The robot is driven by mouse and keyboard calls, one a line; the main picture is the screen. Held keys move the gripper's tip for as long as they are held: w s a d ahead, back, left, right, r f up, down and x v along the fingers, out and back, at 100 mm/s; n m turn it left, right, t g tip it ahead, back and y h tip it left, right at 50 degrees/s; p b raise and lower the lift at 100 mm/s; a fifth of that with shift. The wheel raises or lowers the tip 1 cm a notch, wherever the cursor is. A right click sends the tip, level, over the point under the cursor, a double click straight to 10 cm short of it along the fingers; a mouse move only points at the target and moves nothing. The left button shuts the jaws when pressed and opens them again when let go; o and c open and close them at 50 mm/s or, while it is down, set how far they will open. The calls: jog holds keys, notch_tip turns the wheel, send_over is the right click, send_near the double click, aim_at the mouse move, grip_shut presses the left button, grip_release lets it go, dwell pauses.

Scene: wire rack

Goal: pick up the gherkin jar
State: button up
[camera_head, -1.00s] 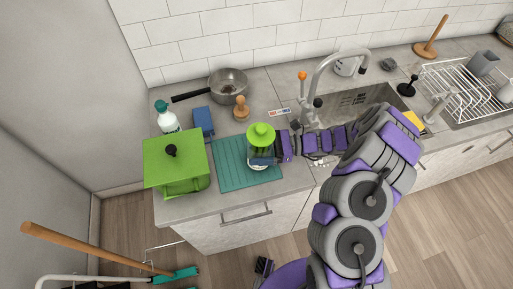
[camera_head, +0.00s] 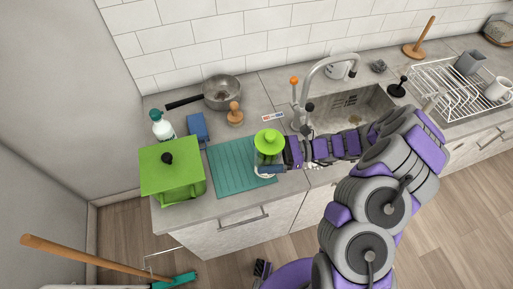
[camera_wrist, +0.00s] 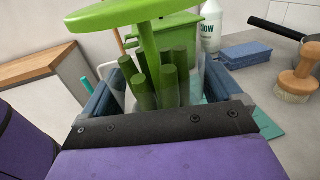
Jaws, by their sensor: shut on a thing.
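The gherkin jar is a clear jar with a green lid (camera_head: 268,139) and green gherkins (camera_wrist: 168,88) inside. In the head view it stands at the right edge of the teal ribbed mat (camera_head: 232,167), near the sink. My gripper (camera_wrist: 170,95) has come in from the right. In the wrist view its two blue-grey fingers are on either side of the jar, shut on it. The jar looks upright, with the lid above the fingers. Its base is mostly hidden, so I cannot tell whether it touches the counter.
A green box-shaped container (camera_head: 172,176) stands left of the mat. The sink (camera_head: 345,110) and tap lie right. The mat's left part is clear.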

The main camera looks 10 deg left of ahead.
jog(key=s+d+r+p, duration=0.1)
jog(key=s+d, duration=0.3)
jog(key=d, duration=0.5)
jog(key=shift+d, duration=0.4)
jog(key=shift+s+d, duration=0.1)
jog(key=shift+s, duration=0.05)
dwell(0.6)
